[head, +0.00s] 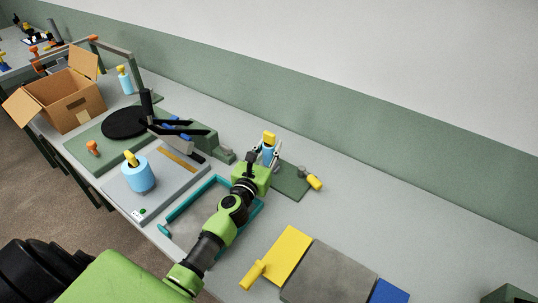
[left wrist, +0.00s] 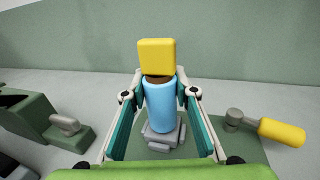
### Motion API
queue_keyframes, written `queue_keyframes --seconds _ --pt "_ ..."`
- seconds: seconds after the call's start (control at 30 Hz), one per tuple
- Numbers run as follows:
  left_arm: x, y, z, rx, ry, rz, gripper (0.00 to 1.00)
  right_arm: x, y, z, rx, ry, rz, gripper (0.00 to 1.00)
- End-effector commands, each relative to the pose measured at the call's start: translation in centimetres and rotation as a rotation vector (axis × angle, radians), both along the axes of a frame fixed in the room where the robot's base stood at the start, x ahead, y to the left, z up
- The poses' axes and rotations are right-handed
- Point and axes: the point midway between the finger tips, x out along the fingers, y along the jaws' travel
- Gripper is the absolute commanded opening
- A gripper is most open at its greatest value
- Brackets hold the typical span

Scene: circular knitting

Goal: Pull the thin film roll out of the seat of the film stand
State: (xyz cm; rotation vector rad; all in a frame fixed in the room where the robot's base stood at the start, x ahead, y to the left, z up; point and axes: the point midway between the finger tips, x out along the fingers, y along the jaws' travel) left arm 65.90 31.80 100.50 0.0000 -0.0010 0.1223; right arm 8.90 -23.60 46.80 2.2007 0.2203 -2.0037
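The light blue film roll (left wrist: 160,103) with a yellow block (left wrist: 157,56) on top stands upright on a grey seat (left wrist: 162,138) on a green base. In the head view the roll (head: 268,151) and its yellow top show at the far end of my left arm. My left gripper (left wrist: 164,100) is open, with one finger on each side of the roll. Gaps show between the fingers and the roll. My right gripper is not in view.
A yellow handle (head: 314,183) lies just right of the stand. A teal frame (head: 190,197) lies under my arm. Yellow and grey plates (head: 330,272) lie in front. The table's right back is clear.

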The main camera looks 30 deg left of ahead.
Motion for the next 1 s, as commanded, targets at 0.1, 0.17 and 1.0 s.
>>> queue_keyframes --seconds 0.1,0.17,1.0 --pt "0.0 0.0 0.0 0.000 0.000 0.000 0.00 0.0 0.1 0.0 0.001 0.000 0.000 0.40" --pt "0.0 0.0 0.1 0.000 -0.002 0.000 0.00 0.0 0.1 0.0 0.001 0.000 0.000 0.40" --pt "-5.4 -1.7 10.0 0.003 -0.002 -0.006 0.00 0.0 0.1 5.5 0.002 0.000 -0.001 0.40"
